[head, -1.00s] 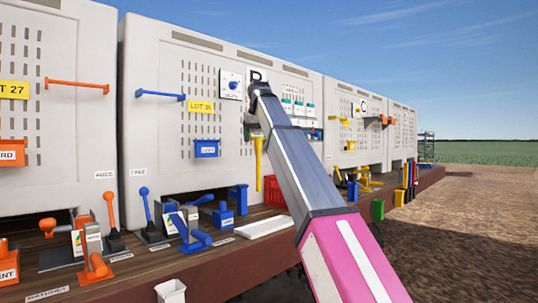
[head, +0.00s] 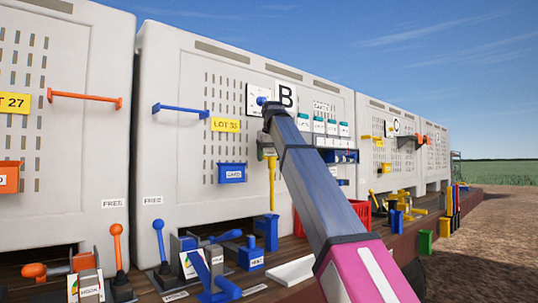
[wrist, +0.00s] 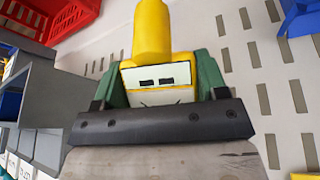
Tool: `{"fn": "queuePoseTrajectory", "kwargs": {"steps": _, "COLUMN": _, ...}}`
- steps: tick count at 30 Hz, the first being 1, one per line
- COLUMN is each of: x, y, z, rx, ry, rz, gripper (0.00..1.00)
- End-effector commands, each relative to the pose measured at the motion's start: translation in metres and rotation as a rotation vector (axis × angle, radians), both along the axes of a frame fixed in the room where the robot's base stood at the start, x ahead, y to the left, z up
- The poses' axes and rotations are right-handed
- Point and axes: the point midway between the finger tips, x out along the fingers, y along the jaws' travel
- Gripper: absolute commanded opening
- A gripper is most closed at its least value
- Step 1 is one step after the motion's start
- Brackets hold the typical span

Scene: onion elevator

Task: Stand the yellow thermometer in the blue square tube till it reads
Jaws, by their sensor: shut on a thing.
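The yellow thermometer (head: 272,180) hangs upright, stem down, from my gripper (head: 267,153) in front of the grey wall marked B. In the wrist view my gripper (wrist: 165,85) is shut on its head, with green pads on both sides of a white face. There its yellow stem (wrist: 152,35) points to the top of the picture. The blue square tube (head: 266,232) stands on the wooden deck, below the thermometer's lower end and apart from it in the picture. The tube's inside is hidden from this angle.
A red crate (head: 356,213) stands right of the tube, partly behind my arm. A white tray (head: 290,271) lies in front. Blue levers and blocks (head: 250,256) crowd the deck to the left. A small blue bin (head: 232,172) hangs on the wall.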

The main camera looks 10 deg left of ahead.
Motion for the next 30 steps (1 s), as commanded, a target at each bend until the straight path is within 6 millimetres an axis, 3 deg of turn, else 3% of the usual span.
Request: {"fn": "queuePoseTrajectory", "kwargs": {"steps": 30, "x": 0.0, "y": 0.0, "z": -0.044, "rx": 0.0, "ry": 0.0, "rz": 0.0, "gripper": 0.01}}
